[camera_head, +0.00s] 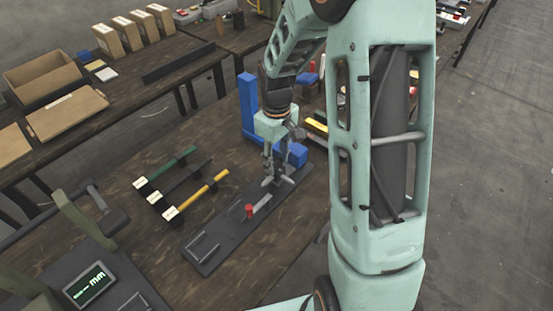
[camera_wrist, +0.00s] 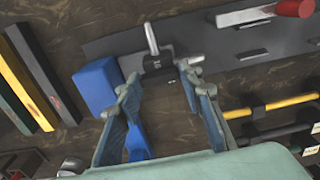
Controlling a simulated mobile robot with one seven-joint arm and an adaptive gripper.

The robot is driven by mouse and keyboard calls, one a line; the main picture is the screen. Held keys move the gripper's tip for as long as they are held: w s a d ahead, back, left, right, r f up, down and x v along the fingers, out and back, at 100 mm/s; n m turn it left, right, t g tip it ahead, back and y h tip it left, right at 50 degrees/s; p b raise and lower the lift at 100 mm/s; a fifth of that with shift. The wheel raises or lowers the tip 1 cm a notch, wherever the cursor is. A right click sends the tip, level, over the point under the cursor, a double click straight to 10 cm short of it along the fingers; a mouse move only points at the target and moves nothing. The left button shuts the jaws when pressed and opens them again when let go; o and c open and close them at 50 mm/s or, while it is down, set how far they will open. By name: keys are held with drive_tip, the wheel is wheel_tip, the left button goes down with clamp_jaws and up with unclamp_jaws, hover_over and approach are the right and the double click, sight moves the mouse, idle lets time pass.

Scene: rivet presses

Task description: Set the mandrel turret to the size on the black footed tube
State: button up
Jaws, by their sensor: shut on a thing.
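The mandrel turret, a dark hub with bright metal pins, sits on a dark base plate beside the blue press; it shows in the wrist view (camera_wrist: 152,40) and the head view (camera_head: 288,181). My gripper (camera_head: 271,172) reaches down onto it. In the wrist view my gripper (camera_wrist: 158,75) has its two fingers on either side of the hub, shut on the turret. The black footed tube (camera_head: 188,177) lies between the green and yellow ones, with a white label too small to read. It shows partly in the wrist view (camera_wrist: 268,135).
A blue press frame (camera_head: 248,105) stands behind my gripper. The red-knobbed lever (camera_head: 249,210) is on the base plate (camera_head: 215,250). The green tube (camera_head: 170,165) and yellow tube (camera_head: 203,194) lie left. A gauge display (camera_head: 90,284) is at front left.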

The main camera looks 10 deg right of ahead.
idle(0.3)
drive_tip(key=o, duration=1.2)
drive_tip(key=shift+c, duration=0.2)
drive_tip(key=shift+r, duration=0.1)
wheel_tip(320, 180, up, 12)
